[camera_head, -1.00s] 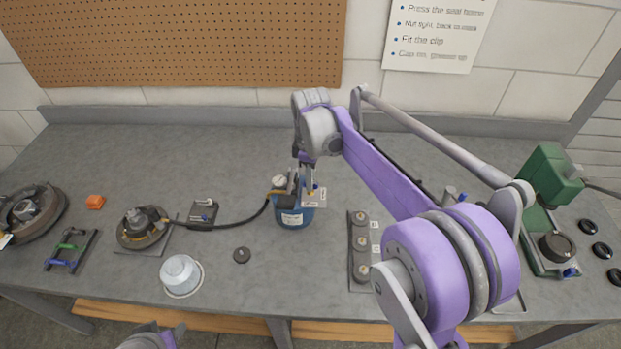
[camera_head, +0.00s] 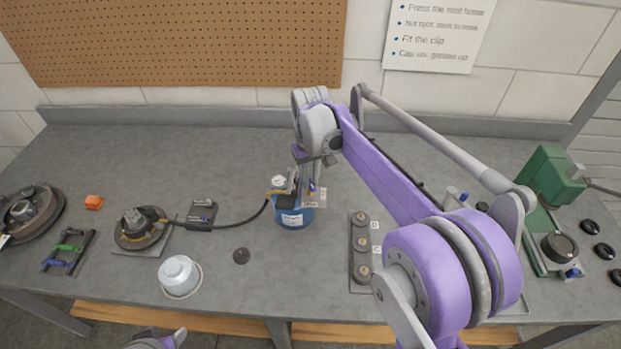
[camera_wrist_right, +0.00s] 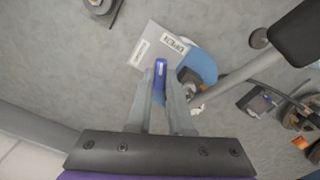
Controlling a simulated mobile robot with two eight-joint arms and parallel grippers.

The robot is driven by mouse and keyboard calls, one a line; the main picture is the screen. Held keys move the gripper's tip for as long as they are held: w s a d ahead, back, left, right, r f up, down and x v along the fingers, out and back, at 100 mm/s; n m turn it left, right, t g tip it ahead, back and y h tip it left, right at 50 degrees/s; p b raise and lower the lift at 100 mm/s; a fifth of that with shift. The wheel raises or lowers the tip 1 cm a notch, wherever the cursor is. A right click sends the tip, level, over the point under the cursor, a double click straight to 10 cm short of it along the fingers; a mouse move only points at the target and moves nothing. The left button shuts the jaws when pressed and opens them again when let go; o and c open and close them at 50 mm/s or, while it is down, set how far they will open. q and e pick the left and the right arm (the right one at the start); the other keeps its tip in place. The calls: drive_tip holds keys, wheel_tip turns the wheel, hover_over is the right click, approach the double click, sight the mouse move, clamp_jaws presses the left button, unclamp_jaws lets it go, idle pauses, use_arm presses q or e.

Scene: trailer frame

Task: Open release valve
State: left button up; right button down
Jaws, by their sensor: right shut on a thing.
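A small blue tank (camera_head: 292,218) stands on the bench in the head view, with a gauge (camera_head: 279,181) and a black hose at its top. The release valve's blue handle (camera_wrist_right: 160,68) shows between the fingers in the right wrist view, over a pale label plate (camera_wrist_right: 152,48) that reads "OPEN". The blue handle also shows in the head view (camera_head: 312,186). My right gripper (camera_wrist_right: 161,82) is shut on this handle. The valve body is mostly hidden by the gripper. Part of my left arm (camera_head: 160,340) shows at the bottom edge; its fingers cannot be made out.
The hose runs left to a round hub (camera_head: 140,228). A slotted holder (camera_head: 361,250) and a green press (camera_head: 549,180) stand to the right.

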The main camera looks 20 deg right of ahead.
sight(311, 183)
drive_tip(key=m, duration=0.5)
idle(0.6)
drive_tip(key=c, duration=0.8)
unclamp_jaws()
drive_tip(key=shift+r, duration=0.1)
wheel_tip(311, 183, up, 11)
drive_tip(key=shift+f, duration=0.15)
